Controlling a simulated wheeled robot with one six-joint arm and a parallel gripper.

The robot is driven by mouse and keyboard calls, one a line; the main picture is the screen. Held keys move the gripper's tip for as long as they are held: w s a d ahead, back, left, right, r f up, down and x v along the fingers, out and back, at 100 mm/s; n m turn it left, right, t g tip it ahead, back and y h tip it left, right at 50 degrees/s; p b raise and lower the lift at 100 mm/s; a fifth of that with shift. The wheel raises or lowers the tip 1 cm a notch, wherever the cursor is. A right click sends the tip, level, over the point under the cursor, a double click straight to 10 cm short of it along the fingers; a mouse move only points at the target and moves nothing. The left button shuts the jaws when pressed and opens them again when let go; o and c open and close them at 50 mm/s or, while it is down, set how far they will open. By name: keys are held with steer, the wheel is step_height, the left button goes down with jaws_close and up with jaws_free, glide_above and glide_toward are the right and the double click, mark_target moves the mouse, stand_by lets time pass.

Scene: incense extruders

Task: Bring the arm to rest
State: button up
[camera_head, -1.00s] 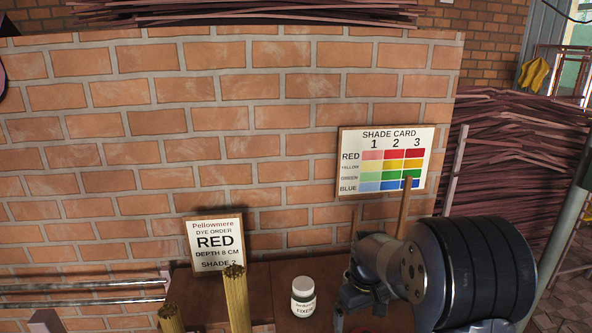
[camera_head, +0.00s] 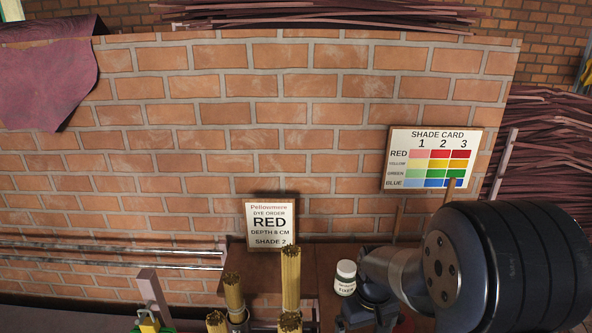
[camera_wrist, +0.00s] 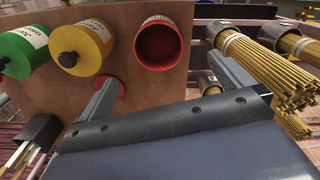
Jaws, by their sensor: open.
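My gripper (camera_wrist: 168,82) is open and empty in the wrist view. Its two grey fingers stand apart, one in front of a brown board (camera_wrist: 142,95) and one near the incense bundles. In the head view my arm enters at the lower right, and only a dark part of the gripper shows by the bottom edge, its fingertips hidden or cut off.
Green (camera_wrist: 22,50), yellow (camera_wrist: 80,47) and open red (camera_wrist: 158,45) canisters sit on the board. Incense bundles (camera_wrist: 262,68) stand close on the right. A white jar (camera_head: 346,278) stands left of my arm. A brick wall (camera_head: 300,140) carries a shade card (camera_head: 432,158) and order sign (camera_head: 270,222).

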steer(key=shift+w+d+f, duration=0.1)
steer(key=shift+w+f, duration=0.05)
steer(key=shift+f, duration=1.35)
steer(key=shift+w+d+f, duration=0.1)
steer(key=shift+f, duration=1.35)
steer(key=shift+s, duration=0.1)
